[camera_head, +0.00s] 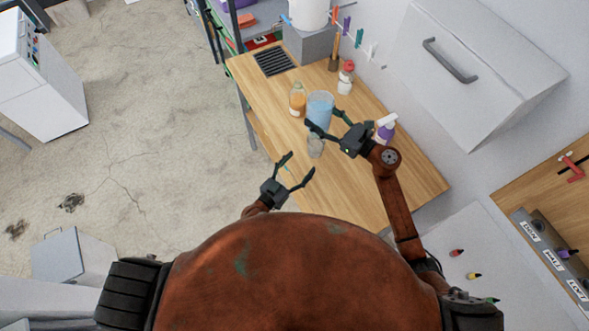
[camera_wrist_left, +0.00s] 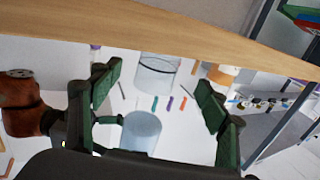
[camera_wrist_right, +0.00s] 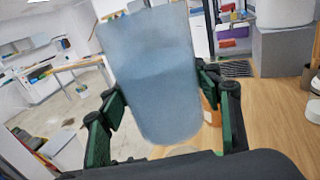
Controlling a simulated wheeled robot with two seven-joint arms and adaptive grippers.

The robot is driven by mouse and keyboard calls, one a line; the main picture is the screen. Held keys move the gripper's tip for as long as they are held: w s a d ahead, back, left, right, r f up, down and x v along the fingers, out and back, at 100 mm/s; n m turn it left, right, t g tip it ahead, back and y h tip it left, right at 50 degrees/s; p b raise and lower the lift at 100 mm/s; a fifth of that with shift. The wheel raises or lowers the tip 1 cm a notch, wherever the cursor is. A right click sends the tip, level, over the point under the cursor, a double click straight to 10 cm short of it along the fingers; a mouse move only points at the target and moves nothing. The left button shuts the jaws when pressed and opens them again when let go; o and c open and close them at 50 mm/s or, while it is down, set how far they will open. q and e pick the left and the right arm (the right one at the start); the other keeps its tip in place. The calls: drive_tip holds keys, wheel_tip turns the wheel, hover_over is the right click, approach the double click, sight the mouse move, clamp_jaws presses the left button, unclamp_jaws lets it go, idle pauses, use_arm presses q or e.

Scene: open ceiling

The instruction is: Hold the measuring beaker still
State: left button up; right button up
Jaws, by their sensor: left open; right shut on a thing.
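My left gripper (camera_head: 289,173) is open and empty, off the table's left edge, apart from both.
An amber bottle (camera_head: 297,100) stands left of the beaker. A red-capped white bottle (camera_head: 346,80) is behind it, and a purple-and-white spray bottle (camera_head: 385,128) is to the right. The table's front right part (camera_head: 415,180) is clear. A grey cabinet (camera_head: 480,70) hangs at the right.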

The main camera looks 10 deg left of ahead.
sight(310, 153)
use_arm(q)
drive_tip(key=x, duration=0.8)
drive_tip(key=shift+w+d, duration=0.15)
drive_tip(key=shift+w, duration=0.1)
use_arm(e)
drive_tip(key=shift+r, duration=0.1)
use_arm(q)
drive_tip(key=shift+c, duration=0.3)
drive_tip(key=c, duration=1.2)
use_arm(e)
drive_tip(key=s+a+f, duration=0.6)
drive_tip(key=s+f, duration=0.2)
drive_tip(key=s, duration=0.3)
drive_tip(key=shift+s, duration=0.4)
